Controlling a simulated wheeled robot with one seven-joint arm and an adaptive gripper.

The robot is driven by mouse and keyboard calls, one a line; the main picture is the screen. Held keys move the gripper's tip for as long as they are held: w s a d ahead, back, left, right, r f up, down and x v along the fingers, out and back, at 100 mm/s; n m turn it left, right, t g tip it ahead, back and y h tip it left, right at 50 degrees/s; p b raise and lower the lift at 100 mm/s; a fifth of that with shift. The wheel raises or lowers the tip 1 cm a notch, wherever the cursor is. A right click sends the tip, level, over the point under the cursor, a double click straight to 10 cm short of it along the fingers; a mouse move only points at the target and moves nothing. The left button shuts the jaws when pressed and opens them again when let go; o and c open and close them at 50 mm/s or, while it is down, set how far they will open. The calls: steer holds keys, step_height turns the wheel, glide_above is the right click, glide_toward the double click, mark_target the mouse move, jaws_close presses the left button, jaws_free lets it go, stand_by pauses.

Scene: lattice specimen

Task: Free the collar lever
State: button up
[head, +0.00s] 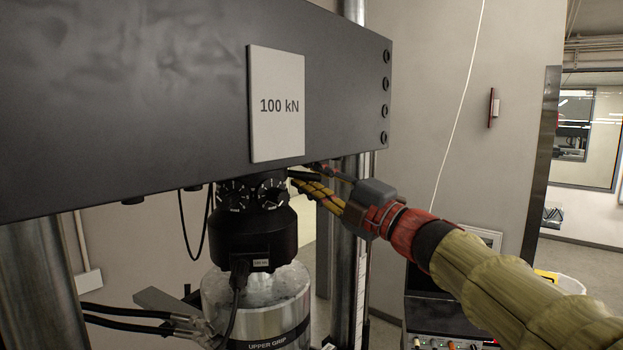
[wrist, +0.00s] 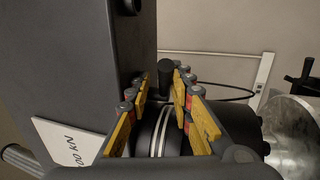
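In the wrist view a short dark lever with a rounded knob (wrist: 166,74), seemingly the collar lever, stands up between my fingertips. It rises from behind a dark round collar with pale rings (wrist: 161,132). My gripper (wrist: 160,84) has its yellow fingers apart on either side of the lever, with a small gap visible at the left; I cannot tell whether the right finger touches. In the head view my gripper (head: 300,179) reaches in from the right, under the crosshead, to the right side of the black collar unit (head: 257,222). The lever cannot be made out there.
The dark crosshead (head: 190,95) with its 100 kN plate (head: 277,104) is close above my gripper. A steel column (head: 350,260) stands just behind it. The upper grip (head: 265,322) and black cables (head: 125,315) are below. Open floor lies at the far right.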

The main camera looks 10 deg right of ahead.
mark_target(315, 176)
steer(key=shift+s+r, duration=0.15)
steer(key=shift+r, duration=0.1)
steer(key=shift+s+d+f+b, duration=0.35)
steer(key=shift+s+d, duration=0.15)
steer(key=shift+d, duration=0.25)
steer(key=shift+s+d+f+b, duration=0.35)
steer(key=shift+s+d, duration=0.15)
steer(key=shift+d, duration=0.2)
steer(key=shift+s+d+f+b, duration=0.35)
steer(key=shift+s+d, duration=0.15)
steer(key=shift+d, duration=0.25)
steer(key=shift+b+v, duration=0.6)
steer(key=shift+v, duration=1.05)
steer(key=shift+w+d, duration=0.15)
steer(key=shift+d, duration=0.05)
steer(key=shift+b, duration=0.3)
steer(key=v, duration=1.2)
steer(key=shift+r, duration=0.1)
steer(key=shift+c, duration=0.5)
